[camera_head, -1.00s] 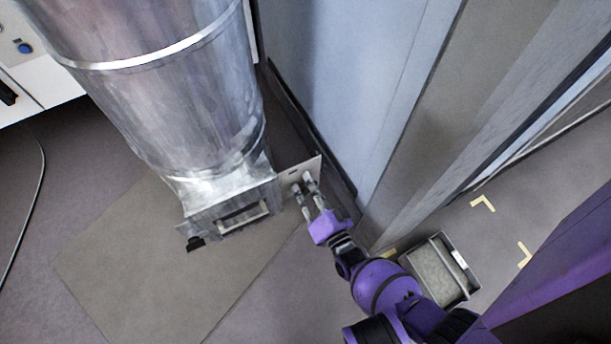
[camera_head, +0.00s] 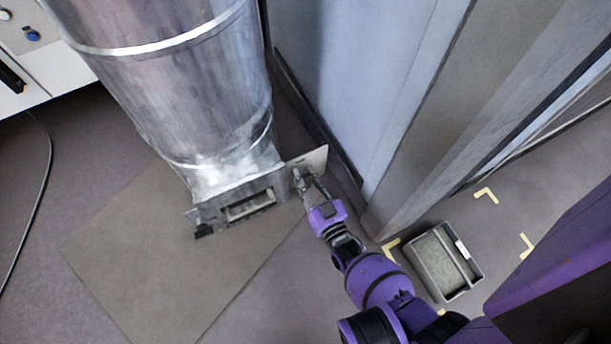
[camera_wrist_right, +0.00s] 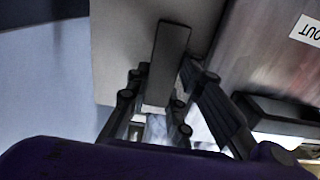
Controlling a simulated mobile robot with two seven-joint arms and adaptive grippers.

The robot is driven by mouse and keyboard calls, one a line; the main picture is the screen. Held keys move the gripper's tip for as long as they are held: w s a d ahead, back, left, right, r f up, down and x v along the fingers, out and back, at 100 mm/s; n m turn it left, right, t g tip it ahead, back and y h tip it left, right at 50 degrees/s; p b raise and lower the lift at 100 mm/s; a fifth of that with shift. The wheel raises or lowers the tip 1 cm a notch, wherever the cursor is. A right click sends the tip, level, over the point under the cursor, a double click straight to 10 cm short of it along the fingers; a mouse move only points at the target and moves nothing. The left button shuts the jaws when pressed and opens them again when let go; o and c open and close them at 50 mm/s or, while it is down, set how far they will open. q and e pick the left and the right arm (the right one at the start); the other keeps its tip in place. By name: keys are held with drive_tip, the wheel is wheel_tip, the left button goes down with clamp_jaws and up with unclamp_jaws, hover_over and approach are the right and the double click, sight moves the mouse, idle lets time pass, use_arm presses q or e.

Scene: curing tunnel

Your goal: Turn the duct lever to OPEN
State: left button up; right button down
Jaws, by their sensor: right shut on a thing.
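The metal duct (camera_head: 185,85) comes down from the top left in the head view and ends in a square outlet with a slot. A pale plate (camera_head: 314,160) sticks out from the outlet's right side. My right gripper (camera_head: 303,182) is at this plate. In the right wrist view a dark flat bar, the duct lever (camera_wrist_right: 166,55), lies in front of the plate, and my right gripper's fingers (camera_wrist_right: 158,95) are closed on either side of it. The lever is mostly hidden by the gripper in the head view. No OPEN mark is readable. My left gripper is not in view.
A grey bin (camera_head: 442,262) stands on the floor at the lower right, near yellow corner marks (camera_head: 486,195). A blue-grey wall panel (camera_head: 345,80) rises close to the right of the plate. A brown mat (camera_head: 165,260) lies below the duct.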

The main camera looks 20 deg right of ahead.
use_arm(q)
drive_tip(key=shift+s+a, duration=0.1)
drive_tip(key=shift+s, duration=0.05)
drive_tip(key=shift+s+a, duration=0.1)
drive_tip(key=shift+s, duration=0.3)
use_arm(e)
drive_tip(key=c, duration=1.5)
unclamp_jaws()
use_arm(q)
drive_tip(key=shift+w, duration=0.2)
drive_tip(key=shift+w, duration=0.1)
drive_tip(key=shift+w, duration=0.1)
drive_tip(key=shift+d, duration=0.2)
